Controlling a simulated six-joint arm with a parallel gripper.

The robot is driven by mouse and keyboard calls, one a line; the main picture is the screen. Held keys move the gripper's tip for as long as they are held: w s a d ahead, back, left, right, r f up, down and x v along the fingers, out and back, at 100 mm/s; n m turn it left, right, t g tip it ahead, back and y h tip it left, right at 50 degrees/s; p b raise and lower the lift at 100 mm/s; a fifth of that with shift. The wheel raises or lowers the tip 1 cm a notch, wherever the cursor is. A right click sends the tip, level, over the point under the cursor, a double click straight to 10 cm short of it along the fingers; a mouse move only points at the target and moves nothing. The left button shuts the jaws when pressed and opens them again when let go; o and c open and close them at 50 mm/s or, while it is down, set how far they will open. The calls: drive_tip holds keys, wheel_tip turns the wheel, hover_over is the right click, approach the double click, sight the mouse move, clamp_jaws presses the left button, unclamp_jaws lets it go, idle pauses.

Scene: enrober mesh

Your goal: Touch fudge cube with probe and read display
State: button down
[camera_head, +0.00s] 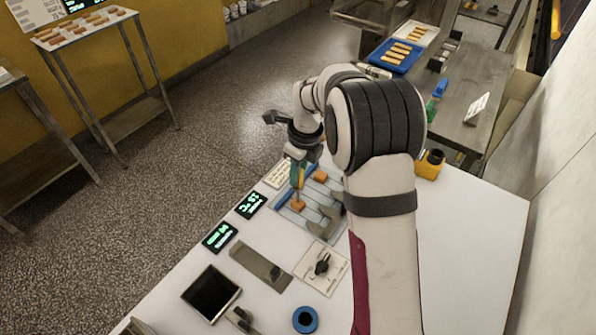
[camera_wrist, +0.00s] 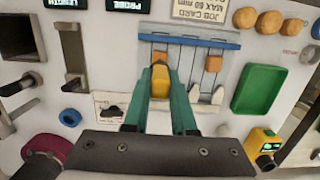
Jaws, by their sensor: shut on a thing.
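My gripper (camera_head: 297,176) points down over the mesh rack, its teal fingers shut on a yellow-handled probe. In the wrist view the probe (camera_wrist: 160,82) sits between the fingertips (camera_wrist: 162,90). An orange-brown fudge cube (camera_head: 298,204) lies on the rack directly below the probe; it also shows beyond the probe (camera_wrist: 159,57). Whether the tip touches it I cannot tell. A second cube (camera_head: 320,176) lies apart on the rack. The lit probe display (camera_wrist: 128,5) is cut off at the wrist view's top edge. Two lit displays (camera_head: 250,204) stand left of the rack, too small to read.
The mesh rack has a blue bar (camera_wrist: 190,40). A green tray (camera_wrist: 258,88), several round brown pieces (camera_wrist: 268,22) and a yellow device (camera_wrist: 262,143) stand to its right in the wrist view. A blue ring (camera_head: 306,319) lies at the front.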

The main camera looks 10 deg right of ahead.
drive_tip(key=shift+f, duration=0.35)
idle(0.3)
drive_tip(key=shift+r, duration=0.1)
idle(1.5)
drive_tip(key=shift+r, duration=3.95)
